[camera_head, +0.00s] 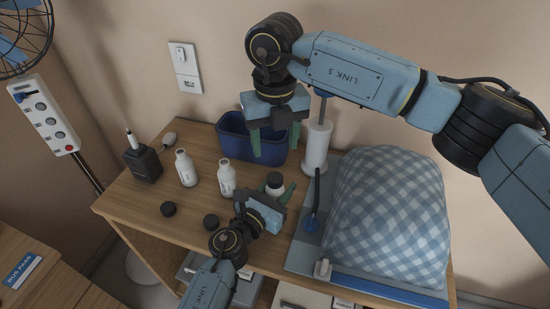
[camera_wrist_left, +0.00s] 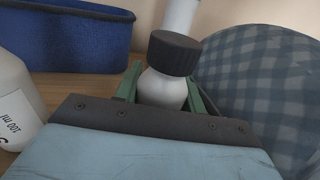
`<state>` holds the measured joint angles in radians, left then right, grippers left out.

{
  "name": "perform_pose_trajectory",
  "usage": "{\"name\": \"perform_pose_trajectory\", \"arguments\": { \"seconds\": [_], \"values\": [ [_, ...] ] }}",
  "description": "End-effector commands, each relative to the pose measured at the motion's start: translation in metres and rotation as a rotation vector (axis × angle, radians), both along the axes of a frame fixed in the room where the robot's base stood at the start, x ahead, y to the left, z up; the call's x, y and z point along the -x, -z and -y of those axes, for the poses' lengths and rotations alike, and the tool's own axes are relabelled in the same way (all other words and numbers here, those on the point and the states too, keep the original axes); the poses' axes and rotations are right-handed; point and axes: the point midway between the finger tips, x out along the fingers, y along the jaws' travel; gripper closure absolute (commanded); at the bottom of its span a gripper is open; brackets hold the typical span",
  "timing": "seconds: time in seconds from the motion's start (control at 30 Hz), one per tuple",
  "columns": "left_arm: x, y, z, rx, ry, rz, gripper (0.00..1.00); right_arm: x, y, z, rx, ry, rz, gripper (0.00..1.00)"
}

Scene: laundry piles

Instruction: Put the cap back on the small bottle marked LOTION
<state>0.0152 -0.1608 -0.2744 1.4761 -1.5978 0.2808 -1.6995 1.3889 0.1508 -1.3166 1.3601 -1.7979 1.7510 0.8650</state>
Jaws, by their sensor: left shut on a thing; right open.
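My left gripper (camera_head: 278,190) is shut on a white bottle with a black cap on top (camera_head: 275,184). In the left wrist view, this bottle (camera_wrist_left: 163,90) sits between the green fingers, and its black cap (camera_wrist_left: 174,53) looks slightly tilted. Two more white bottles, a left one (camera_head: 187,170) and a middle one (camera_head: 227,180), stand upright without black caps. Two loose black caps lie on the table, a left one (camera_head: 168,209) and a right one (camera_head: 211,221). No LOTION marking is readable. My right gripper (camera_head: 275,143) is open and empty in front of the blue bin.
A blue bin (camera_head: 232,145) stands at the back, beside a white roll (camera_head: 317,150). A checked cloth bundle (camera_head: 390,215) on a grey-blue board fills the right side. A black box (camera_head: 142,164) stands at the left.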

Motion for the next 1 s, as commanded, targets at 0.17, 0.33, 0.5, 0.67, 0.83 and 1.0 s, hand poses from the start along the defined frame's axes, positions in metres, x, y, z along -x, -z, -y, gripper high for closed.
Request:
{"name": "perform_pose_trajectory", "arguments": {
  "seconds": [0.17,0.33,0.5,0.67,0.83,1.0],
  "values": [
    [0.000,0.000,0.000,-0.001,0.000,-0.001,1.00,0.000,-0.020,0.000,0.001,-0.001,0.001,0.43],
    [0.000,0.000,0.000,-0.001,-0.001,-0.001,1.00,0.000,-0.024,0.000,0.000,0.000,0.000,0.43],
    [0.000,0.000,0.000,0.000,-0.001,0.000,1.00,0.000,-0.024,0.000,0.000,0.000,0.000,0.43],
    [0.000,0.000,0.000,0.000,0.000,0.000,0.42,0.000,-0.023,0.000,0.000,0.000,0.000,0.43],
    [0.000,0.000,0.000,0.000,0.000,0.000,0.35,0.000,-0.023,0.000,0.000,0.000,-0.001,0.43],
    [0.001,0.000,-0.001,-0.001,0.000,-0.001,0.35,0.000,-0.023,0.000,0.000,0.000,-0.001,0.43]
  ]
}}
